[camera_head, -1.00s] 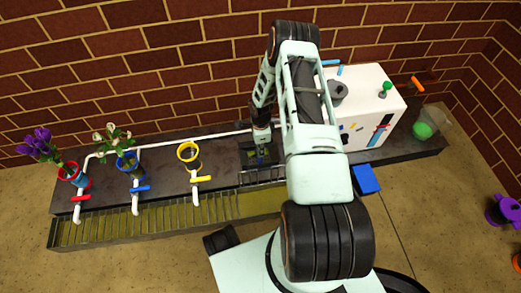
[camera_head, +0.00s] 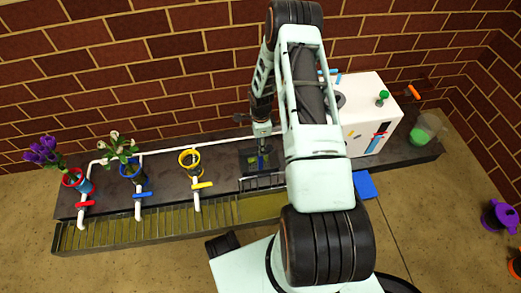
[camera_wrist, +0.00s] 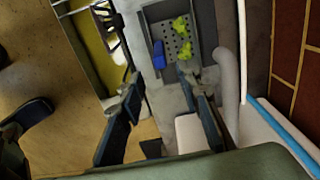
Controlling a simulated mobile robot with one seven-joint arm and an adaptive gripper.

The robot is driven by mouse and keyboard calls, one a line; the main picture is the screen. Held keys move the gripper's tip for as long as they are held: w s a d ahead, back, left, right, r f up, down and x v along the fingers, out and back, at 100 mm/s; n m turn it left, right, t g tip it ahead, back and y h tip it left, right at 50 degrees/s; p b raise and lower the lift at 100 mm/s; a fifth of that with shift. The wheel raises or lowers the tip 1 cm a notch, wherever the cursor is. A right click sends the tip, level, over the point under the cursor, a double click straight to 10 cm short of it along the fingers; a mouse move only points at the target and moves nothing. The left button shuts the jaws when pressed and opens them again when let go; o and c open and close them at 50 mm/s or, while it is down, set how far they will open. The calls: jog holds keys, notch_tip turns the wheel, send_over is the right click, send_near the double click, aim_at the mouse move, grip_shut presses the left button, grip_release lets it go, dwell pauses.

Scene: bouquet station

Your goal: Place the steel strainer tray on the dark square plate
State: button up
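The steel strainer tray (camera_wrist: 203,45) shows in the wrist view as a grey tray with a perforated floor. Yellow-green scraps (camera_wrist: 181,47) and a blue block-like piece (camera_wrist: 158,55) are in or at it. In the head view it sits in a dark square patch (camera_head: 246,158) of the counter, partly hidden by my gripper. My gripper (camera_wrist: 162,80) is open, its two dark fingers apart, with the tray ahead of the fingertips and nothing clearly held. In the head view my gripper (camera_head: 262,153) points down over the tray. I cannot clearly make out the dark square plate.
A white box (camera_head: 365,120) stands right of the tray, with a blue pad (camera_head: 365,186) in front. White pipes with red, blue and yellow (camera_head: 203,185) valves, and flower vases (camera_head: 77,180), stand left. A wire rack (camera_head: 262,183) lies in front, over the slatted trough (camera_head: 120,232).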

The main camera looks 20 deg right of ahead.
jog(key=shift+r+p, duration=0.3)
jog(key=shift+r, duration=1.3)
